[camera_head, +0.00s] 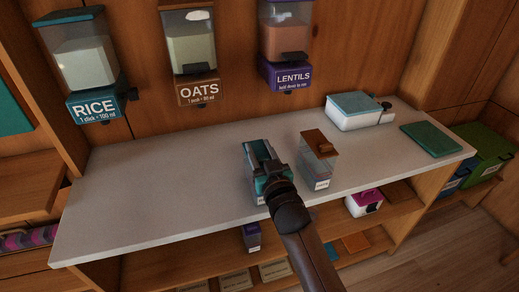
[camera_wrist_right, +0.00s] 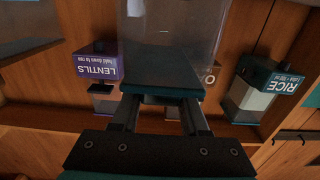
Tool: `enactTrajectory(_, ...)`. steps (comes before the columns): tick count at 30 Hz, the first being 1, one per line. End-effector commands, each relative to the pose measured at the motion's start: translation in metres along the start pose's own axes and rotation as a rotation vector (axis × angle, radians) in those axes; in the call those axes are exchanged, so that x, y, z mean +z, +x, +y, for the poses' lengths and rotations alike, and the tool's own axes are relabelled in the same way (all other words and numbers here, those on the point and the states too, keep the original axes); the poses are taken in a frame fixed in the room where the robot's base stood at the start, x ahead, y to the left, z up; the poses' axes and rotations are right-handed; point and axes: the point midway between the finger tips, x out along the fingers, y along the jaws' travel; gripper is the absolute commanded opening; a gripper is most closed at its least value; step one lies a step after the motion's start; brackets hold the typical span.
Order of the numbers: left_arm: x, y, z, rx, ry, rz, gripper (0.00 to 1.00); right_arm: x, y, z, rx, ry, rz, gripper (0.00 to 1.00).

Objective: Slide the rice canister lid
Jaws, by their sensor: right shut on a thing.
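The rice canister (camera_head: 249,172), a clear box with a teal lid (camera_head: 258,150), stands on the pale counter. Its small white label is partly hidden and unreadable. My right gripper (camera_head: 268,180) reaches over its near end and is shut on the teal lid. In the right wrist view the two fingers of the right gripper (camera_wrist_right: 160,100) sit on either side of a teal part of the lid (camera_wrist_right: 162,82), with the clear body (camera_wrist_right: 168,35) beyond. How far the lid is open cannot be told. My left gripper is not in view.
A clear canister with a brown lid (camera_head: 320,140) stands close on the right. A teal-lidded white box (camera_head: 353,112) and a green board (camera_head: 432,138) lie further right. Rice (camera_head: 85,65), oats (camera_head: 190,55) and lentils (camera_head: 286,45) dispensers hang above. The counter's left (camera_head: 150,200) is clear.

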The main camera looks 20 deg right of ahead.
Motion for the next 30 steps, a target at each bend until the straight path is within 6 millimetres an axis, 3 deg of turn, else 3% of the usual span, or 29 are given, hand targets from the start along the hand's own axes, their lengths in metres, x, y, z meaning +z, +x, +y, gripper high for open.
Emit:
enactTrajectory(14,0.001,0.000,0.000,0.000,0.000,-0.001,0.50,0.000,0.000,0.000,0.000,0.000,0.000,0.00)
enactTrajectory(24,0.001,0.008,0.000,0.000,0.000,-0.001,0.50,0.001,0.030,0.000,0.000,0.000,0.000,0.00)
enactTrajectory(30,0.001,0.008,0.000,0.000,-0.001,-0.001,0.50,0.000,0.033,0.000,0.000,0.000,-0.001,0.00)
